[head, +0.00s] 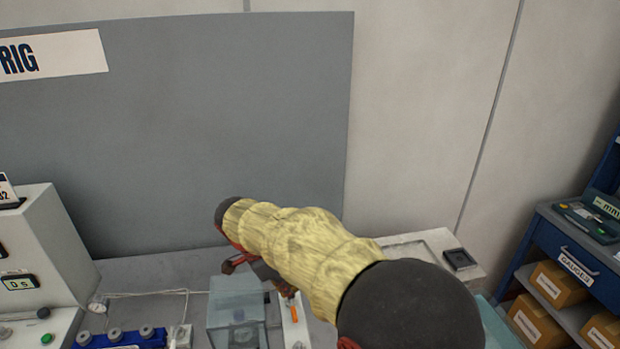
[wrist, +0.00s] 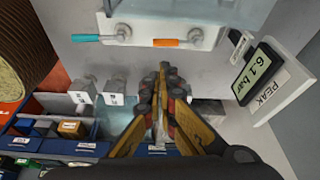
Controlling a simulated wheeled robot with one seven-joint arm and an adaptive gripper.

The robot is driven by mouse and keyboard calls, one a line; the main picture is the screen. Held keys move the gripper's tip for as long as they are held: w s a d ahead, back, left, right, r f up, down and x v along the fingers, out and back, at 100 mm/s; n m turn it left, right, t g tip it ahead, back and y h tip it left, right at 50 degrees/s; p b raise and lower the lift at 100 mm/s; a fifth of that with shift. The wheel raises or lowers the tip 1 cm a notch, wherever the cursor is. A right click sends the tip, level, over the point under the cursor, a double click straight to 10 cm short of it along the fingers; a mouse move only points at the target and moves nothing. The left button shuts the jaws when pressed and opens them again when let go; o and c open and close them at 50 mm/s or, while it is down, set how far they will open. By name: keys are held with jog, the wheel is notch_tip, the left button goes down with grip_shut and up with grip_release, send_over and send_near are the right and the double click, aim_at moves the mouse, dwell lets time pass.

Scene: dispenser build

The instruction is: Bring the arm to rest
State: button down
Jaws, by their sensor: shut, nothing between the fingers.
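My arm, in a yellow sleeve with dark joints, reaches over the bench from the lower right in the head view. My gripper (wrist: 163,78) shows in the wrist view with its fingers together and nothing between them. In the head view it is mostly hidden behind my arm. A white plate with a teal-handled lever (wrist: 95,38) and an orange-handled lever (wrist: 177,43) lies beyond the fingertips in the wrist view. The orange lever also shows beside my arm in the head view (head: 294,313). I cannot tell the gripper's exact height above the bench.
A clear box (head: 236,312) stands close below my arm. A white control cabinet (head: 40,245) is at the left. A blue unit (head: 120,340) sits at the front. A pressure display (wrist: 258,73) reads 6.1 bar. A blue shelf (head: 575,250) with cardboard boxes is at the right.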

jog(key=s+d+f+n+y, duration=0.25)
jog(key=s+n, duration=0.45)
jog(key=n, duration=0.5)
jog(key=s+d+r+t, duration=0.1)
jog(key=s+d+r, duration=0.3)
jog(key=d, duration=0.4)
jog(key=s+d+r+n+t+y, duration=0.1)
jog(key=s+d+r, duration=0.4)
jog(key=s+d, duration=0.2)
jog(key=s+d+r+t, duration=0.2)
jog(key=s+d+r, duration=0.2)
jog(key=d, duration=0.6)
jog(key=shift+s+r+n, duration=0.35)
jog(key=shift+s+n, duration=0.05)
jog(key=shift+s, duration=0.5)
